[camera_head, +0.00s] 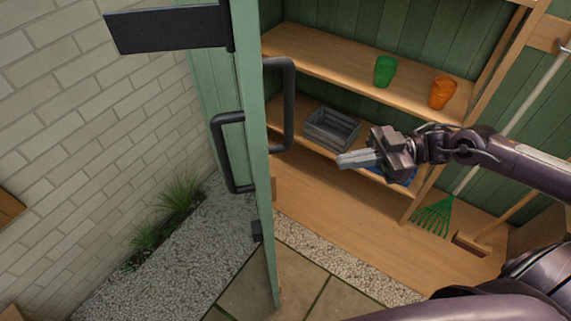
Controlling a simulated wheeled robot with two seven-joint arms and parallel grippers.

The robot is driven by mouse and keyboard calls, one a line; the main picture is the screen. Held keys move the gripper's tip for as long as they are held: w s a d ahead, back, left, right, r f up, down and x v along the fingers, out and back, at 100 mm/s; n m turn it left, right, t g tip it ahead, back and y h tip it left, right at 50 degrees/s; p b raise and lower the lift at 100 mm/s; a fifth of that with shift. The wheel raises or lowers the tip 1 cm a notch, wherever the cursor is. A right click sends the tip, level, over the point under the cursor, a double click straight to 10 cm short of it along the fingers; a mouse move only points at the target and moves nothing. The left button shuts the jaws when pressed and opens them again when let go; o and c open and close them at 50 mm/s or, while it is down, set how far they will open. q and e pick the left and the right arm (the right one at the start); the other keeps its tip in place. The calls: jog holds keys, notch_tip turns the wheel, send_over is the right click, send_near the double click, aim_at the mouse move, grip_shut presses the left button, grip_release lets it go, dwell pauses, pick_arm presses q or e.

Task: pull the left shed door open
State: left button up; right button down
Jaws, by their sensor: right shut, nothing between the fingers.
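The green left shed door (254,190) stands swung open and shows nearly edge-on, left of the shed's inside. It has a dark handle (290,105) on its right side and another dark handle (218,150) on its left side. A dark hinge strap (168,29) crosses its top. My right gripper (340,161) is shut and empty, in front of the shelves and to the right of the door, apart from both handles. My left gripper is not in view.
Wooden shelves hold a green cup (385,71), an orange cup (443,92) and a grey crate (332,129). A green rake (435,215) leans at the right. A brick wall (95,110) stands left, with gravel (170,265) and grass tufts below. Paving lies in front.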

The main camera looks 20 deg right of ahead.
jog(key=w+a, duration=0.1)
jog(key=a, duration=1.2)
jog(key=shift+w, duration=0.2)
